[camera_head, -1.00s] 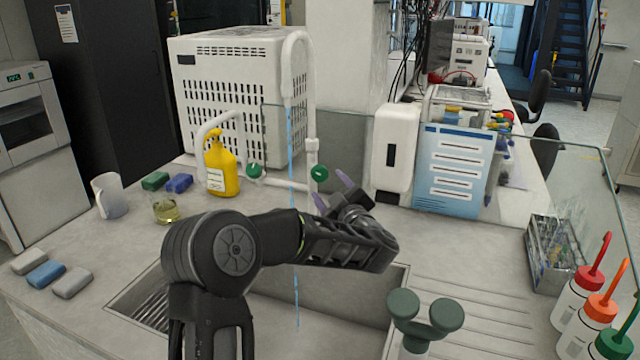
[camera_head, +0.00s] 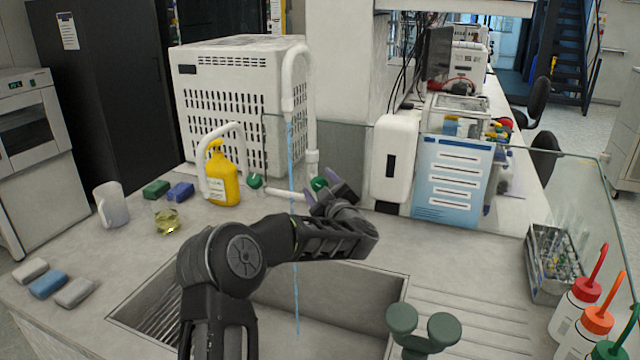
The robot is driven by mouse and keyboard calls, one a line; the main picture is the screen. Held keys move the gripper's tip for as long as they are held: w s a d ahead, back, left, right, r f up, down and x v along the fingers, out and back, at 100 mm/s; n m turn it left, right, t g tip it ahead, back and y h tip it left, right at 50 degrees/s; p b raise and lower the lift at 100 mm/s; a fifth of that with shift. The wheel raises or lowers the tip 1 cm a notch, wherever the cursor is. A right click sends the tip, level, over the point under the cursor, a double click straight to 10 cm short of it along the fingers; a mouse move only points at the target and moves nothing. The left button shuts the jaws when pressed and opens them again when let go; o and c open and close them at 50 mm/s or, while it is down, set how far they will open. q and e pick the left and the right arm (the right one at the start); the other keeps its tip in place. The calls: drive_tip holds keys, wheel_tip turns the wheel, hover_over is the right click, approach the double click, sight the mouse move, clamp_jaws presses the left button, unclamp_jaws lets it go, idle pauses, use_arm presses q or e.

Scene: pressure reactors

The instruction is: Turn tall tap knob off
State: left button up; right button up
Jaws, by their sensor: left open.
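The tall white tap (camera_head: 297,75) stands behind the sink, and a blue stream of water (camera_head: 292,165) falls from its spout into the sink (camera_head: 330,292). Its green knob (camera_head: 318,184) sits low on the right of the tap. My left gripper (camera_head: 329,191) is open, with its purple-grey fingertips at the green knob, one on each side as seen here. Whether the fingers touch the knob cannot be told. A second, shorter white tap (camera_head: 222,130) with another green knob (camera_head: 255,181) stands to the left. My right gripper is not in view.
A yellow bottle (camera_head: 222,178) stands by the short tap. A white dispenser (camera_head: 393,160) and a blue-white sign (camera_head: 453,178) stand right of the knob. A green double-headed fixture (camera_head: 422,328) rises at the front. A glass beaker (camera_head: 167,218) stands left.

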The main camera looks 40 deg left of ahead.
use_arm(q)
clamp_jaws()
idle(0.8)
